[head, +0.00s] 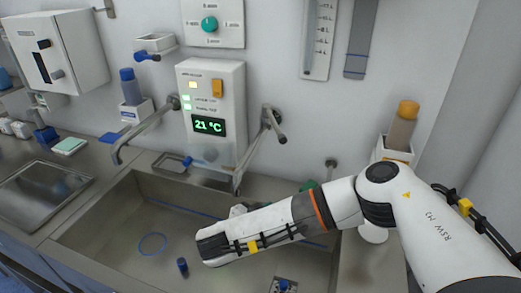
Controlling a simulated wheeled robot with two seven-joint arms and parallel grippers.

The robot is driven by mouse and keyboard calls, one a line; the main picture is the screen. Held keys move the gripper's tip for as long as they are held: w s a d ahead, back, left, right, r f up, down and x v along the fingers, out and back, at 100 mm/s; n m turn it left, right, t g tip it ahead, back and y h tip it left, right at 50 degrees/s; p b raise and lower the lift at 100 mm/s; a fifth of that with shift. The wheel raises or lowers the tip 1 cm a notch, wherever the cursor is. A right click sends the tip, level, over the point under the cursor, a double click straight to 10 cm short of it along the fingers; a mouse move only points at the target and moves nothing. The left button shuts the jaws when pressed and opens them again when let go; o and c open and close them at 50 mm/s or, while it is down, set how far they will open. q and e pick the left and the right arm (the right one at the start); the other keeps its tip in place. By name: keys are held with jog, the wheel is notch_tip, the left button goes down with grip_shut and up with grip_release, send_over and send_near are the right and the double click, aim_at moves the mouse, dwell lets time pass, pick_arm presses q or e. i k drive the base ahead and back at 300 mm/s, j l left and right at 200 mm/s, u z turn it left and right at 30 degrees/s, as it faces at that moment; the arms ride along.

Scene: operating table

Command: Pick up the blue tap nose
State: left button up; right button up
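A short dark-blue cylinder (182,265) stands on the sink floor, left of my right arm's end; it may be the blue tap nose, but I cannot tell for certain. Another small blue piece (284,285) sits on a metal plate at the bottom edge. A third small blue piece (187,160) is at the soap dish behind the sink. My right arm comes in from the right and reaches over the sink. Its fingers cannot be made out, so I cannot tell whether that gripper is open. My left gripper is out of view.
The steel sink (100,215) holds a blue ring (152,244) lying flat. A curved tap (140,132) and a second tap (268,125) stick out from the wall by the temperature unit (212,95). An orange-capped bottle (402,125) stands at right. The left sink floor is mostly clear.

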aim_at(181, 263)
jog(key=k+j, duration=0.1)
jog(key=k, duration=0.4)
jog(key=k+j, duration=0.1)
jog(key=k, duration=0.4)
